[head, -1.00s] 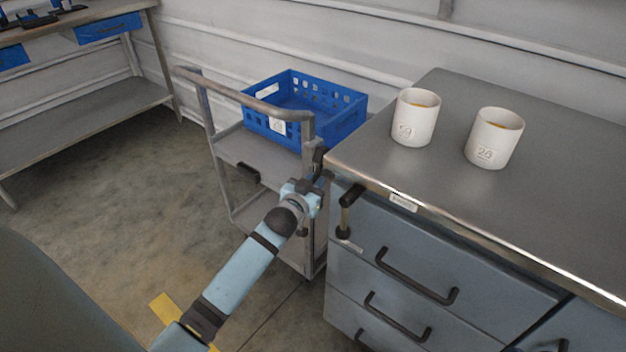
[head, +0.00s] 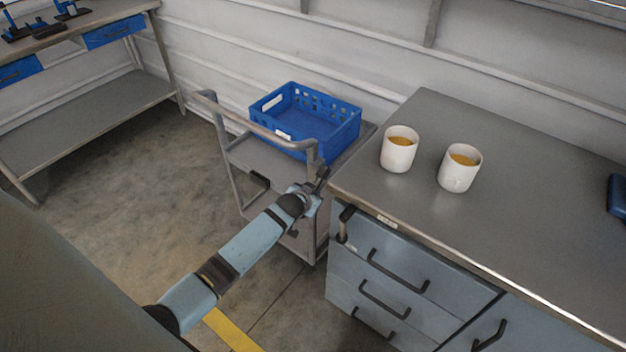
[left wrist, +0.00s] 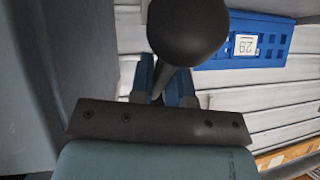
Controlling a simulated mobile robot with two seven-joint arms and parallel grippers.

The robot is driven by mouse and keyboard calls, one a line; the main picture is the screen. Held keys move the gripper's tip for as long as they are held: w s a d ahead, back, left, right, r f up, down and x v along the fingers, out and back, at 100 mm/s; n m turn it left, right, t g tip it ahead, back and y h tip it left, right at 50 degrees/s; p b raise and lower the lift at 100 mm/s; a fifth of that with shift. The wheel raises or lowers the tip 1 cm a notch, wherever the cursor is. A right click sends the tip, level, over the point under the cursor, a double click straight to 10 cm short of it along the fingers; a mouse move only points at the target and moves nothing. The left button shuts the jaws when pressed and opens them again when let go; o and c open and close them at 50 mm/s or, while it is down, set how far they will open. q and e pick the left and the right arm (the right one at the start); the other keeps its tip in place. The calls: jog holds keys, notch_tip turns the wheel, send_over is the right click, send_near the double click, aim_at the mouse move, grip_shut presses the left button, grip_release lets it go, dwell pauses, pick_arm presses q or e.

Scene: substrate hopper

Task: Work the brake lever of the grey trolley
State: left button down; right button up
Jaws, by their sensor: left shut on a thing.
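The grey trolley (head: 232,148) stands left of the drawer cabinet, its tubular push handle toward me. My left gripper (head: 316,190) is at the trolley's right handle post. In the head view the lever (head: 323,174) shows only as a small dark piece by the post, mostly hidden by the gripper. Its exact angle is hard to tell. My right gripper is not in view.
A blue crate (head: 335,138) sits on the trolley top. Two white cups (head: 398,155) stand on the grey cabinet top (head: 520,190), close to the trolley's right side. A workbench (head: 95,110) is at the back left. The floor left of the trolley is clear.

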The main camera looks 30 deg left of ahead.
pick_arm(q)
jog(key=r+g+p, duration=0.2)
jog(key=p, duration=0.4)
jog(key=s+r+g+p, duration=0.1)
jog(key=r+g+p, duration=0.1)
jog(key=p, duration=0.4)
jog(key=shift+s+m+g, duration=0.1)
jog(key=shift+m+g, duration=0.2)
jog(key=shift+g, duration=0.4)
jog(key=shift+r+g+p, duration=0.25)
jog(key=shift+g+p, duration=0.55)
jog(key=shift+p, duration=0.25)
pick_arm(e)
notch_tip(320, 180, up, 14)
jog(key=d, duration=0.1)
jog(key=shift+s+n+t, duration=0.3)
pick_arm(q)
jog(key=c, duration=1.4)
grip_release()
jog(key=v, duration=1.3)
jog(key=shift+s+d+r+p, duration=0.15)
jog(key=shift+r+p, duration=0.15)
jog(key=shift+r, duration=0.05)
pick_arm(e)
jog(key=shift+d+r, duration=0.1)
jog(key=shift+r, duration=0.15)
